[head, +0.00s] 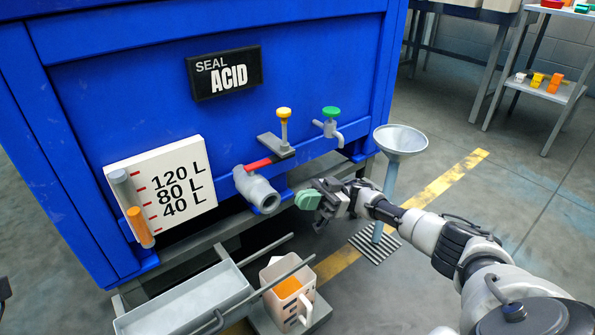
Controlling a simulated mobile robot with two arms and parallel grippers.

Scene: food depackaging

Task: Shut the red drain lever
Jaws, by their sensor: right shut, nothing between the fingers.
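The red drain lever (258,163) sits on top of a grey drain valve (257,189) low on the front of the blue tank (300,55). The lever points right, towards the grey bracket under a yellow knob. The valve's open pipe end faces down and to the right. My right gripper (303,200) is just right of the pipe mouth, lower than the lever, with its pale green fingertips shut and empty. It looks apart from the lever; whether it touches the pipe is hard to tell. My left gripper is not in view.
A yellow-knobbed stem (284,125) and a green-handled tap (331,122) stand close right of the lever. A funnel (401,139) stands further right. Below are a grey trough (190,303) and a jug (300,312) with orange contents. A level gauge board (190,170) is left.

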